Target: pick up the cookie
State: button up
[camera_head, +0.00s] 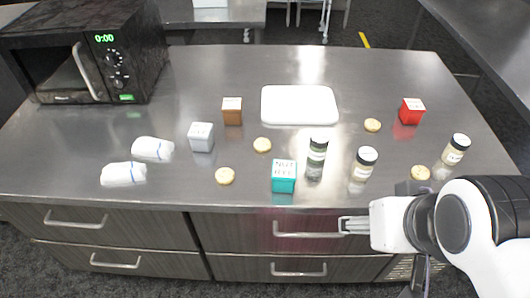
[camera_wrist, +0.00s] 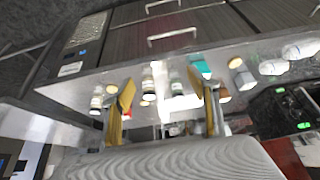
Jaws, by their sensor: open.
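Several round tan cookies lie apart on the steel counter in the head view. One cookie (camera_head: 225,176) is at the front left, one cookie (camera_head: 262,145) is near the middle, one cookie (camera_head: 372,125) is at the right behind the jars, and another cookie (camera_head: 420,173) is close to my arm at the right front. My gripper (camera_head: 345,225) is in front of the counter's front edge, level with the drawers and apart from every cookie. In the wrist view, my gripper (camera_wrist: 163,100) shows two spread fingers with nothing between them; the counter appears upside down.
A white board (camera_head: 299,105) lies at the back middle. Jars (camera_head: 317,152) stand at centre and right. A teal box (camera_head: 284,176), grey box (camera_head: 201,137), brown box (camera_head: 232,111) and red box (camera_head: 411,111) stand about. White bundles (camera_head: 124,174) and a microwave (camera_head: 88,55) are at left.

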jog(key=w+a+f+m+g+y, duration=0.35)
jog(key=w+a+f, duration=0.2)
jog(key=a, duration=0.35)
jog(key=w+a+f+m+g+y, duration=0.25)
jog(key=w+a+f+m, duration=0.2)
jog(key=a+f, duration=0.35)
jog(key=w+a+m+t, duration=0.1)
jog(key=w+a+m, duration=0.1)
jog(key=w+m, duration=0.2)
jog(key=w+a+f+m+t+y, duration=0.1)
jog(key=w+a+m+t, duration=0.1)
jog(key=w+m, duration=0.2)
jog(key=w+a+m+t, duration=0.2)
jog(key=w+m, duration=0.3)
jog(key=m, duration=0.2)
jog(key=shift+f+y, duration=0.3)
jog(key=shift+y, duration=0.1)
jog(key=shift+w+d+m, duration=0.15)
jog(key=shift+w+m, duration=0.15)
jog(key=shift+m, duration=0.4)
